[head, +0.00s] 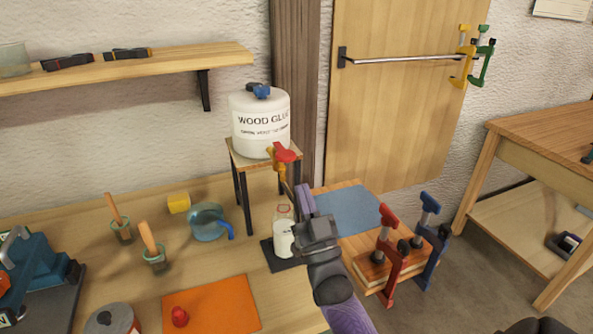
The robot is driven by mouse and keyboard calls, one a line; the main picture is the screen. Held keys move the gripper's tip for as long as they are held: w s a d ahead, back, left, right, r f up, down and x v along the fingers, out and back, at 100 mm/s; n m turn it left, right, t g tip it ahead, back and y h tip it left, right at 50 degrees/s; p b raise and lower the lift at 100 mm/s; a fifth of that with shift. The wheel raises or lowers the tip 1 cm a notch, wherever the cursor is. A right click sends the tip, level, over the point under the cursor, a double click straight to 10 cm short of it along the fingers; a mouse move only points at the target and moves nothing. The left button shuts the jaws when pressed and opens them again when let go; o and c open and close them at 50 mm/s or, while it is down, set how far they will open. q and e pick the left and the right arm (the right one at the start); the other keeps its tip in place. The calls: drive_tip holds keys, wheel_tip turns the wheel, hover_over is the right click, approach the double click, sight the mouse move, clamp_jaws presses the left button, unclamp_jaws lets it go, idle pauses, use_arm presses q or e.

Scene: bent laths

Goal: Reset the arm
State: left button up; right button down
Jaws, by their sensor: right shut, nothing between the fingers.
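My right arm comes in from the bottom of the head view, with a purple sleeve-like link. Its gripper (293,193) is shut and empty, just below the red-handled tap (284,154) of the wood glue container (260,122). The white container stands on a small raised stand (240,158). A small white bottle (282,236) stands below the tap on a dark mat (270,254), partly hidden behind my gripper. I cannot tell whether the gripper touches the bottle or tap. My left gripper is out of view.
Red (388,255) and blue (428,235) clamps stand at wooden boards on the right. A blue jug (208,221), brushes in pots (155,258) and an orange mat (215,306) lie left of my arm. A shelf (150,68) hangs above.

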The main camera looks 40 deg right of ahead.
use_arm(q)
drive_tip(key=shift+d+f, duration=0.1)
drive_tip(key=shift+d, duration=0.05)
use_arm(e)
drive_tip(key=shift+v, duration=0.95)
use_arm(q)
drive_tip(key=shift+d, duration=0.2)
